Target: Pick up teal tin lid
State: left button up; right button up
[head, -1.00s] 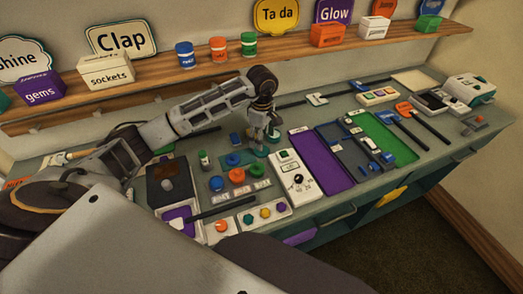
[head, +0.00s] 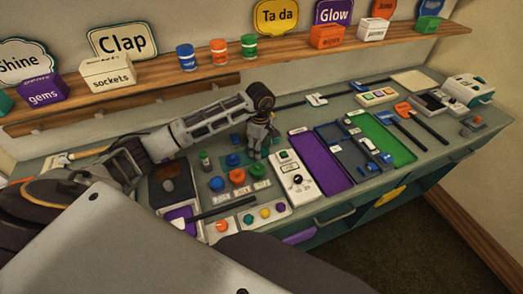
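My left gripper (head: 260,152) points down at the bench, just left of the white dial box. Small teal patches show around its fingers, one at its right side (head: 275,140); they may be the teal tin lid, mostly hidden by the gripper. The fingers are small and dark here, so I cannot tell whether they are open or closed on it. Another small teal round piece (head: 235,139) sits left of the gripper. My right gripper is not in view.
A white dial box (head: 291,175) stands right of the gripper, beside a purple tray (head: 320,163). Blue, orange and green knobs (head: 237,176) lie in front-left. A wall shelf (head: 215,70) with tins and boxes runs behind. A black rod (head: 215,210) lies nearer.

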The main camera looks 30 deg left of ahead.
pick_arm(q)
jog(key=shift+f, duration=0.25)
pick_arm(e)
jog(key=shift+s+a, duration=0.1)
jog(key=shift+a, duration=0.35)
pick_arm(q)
jog(key=shift+c, duration=0.2)
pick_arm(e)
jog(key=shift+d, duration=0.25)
pick_arm(q)
jog(key=c, duration=0.5)
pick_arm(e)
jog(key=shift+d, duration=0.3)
pick_arm(q)
jog(key=shift+r, duration=0.1)
